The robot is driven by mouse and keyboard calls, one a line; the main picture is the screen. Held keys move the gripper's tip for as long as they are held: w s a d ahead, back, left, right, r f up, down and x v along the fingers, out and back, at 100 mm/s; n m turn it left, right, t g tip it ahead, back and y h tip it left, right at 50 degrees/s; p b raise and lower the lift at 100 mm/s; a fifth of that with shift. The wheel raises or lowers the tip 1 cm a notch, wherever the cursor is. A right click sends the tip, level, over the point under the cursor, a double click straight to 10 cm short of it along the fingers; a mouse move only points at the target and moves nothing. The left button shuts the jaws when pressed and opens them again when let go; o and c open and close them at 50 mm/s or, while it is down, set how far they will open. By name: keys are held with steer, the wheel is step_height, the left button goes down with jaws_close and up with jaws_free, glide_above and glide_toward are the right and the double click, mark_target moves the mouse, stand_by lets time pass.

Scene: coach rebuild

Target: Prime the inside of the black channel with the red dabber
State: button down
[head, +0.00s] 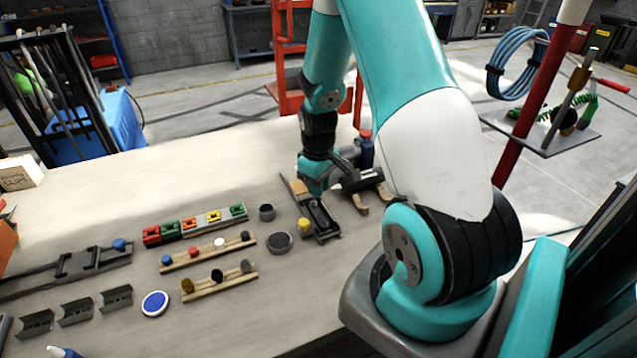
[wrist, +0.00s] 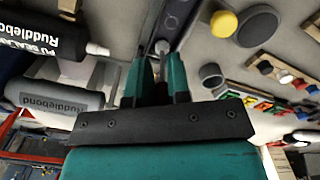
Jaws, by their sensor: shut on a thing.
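My gripper (head: 316,192) is low over the far right of the bench. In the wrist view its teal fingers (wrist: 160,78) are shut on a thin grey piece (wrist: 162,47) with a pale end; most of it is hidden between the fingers. Its end is at or close to a long dark channel-like part (wrist: 177,18), which also shows below the gripper in the head view (head: 322,218). I cannot tell whether they touch. A red-topped piece (head: 193,252) stands in a wooden rack (head: 208,255) among blue, white and black ones. I cannot tell if it is the red dabber.
A yellow knob (head: 304,225), a dark round lid (head: 280,243) and a small grey cup (head: 267,212) stand left of the dark part. Ruddlebond containers (wrist: 55,97) lie near the gripper. Short dark channels (head: 75,311) lie front left.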

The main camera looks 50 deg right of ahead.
steer(key=shift+s+a, duration=0.15)
steer(key=shift+s, duration=0.3)
steer(key=shift+s+r, duration=0.1)
step_height(320, 180, up, 8)
steer(key=p, duration=0.6)
stand_by(0.6)
stand_by(0.5)
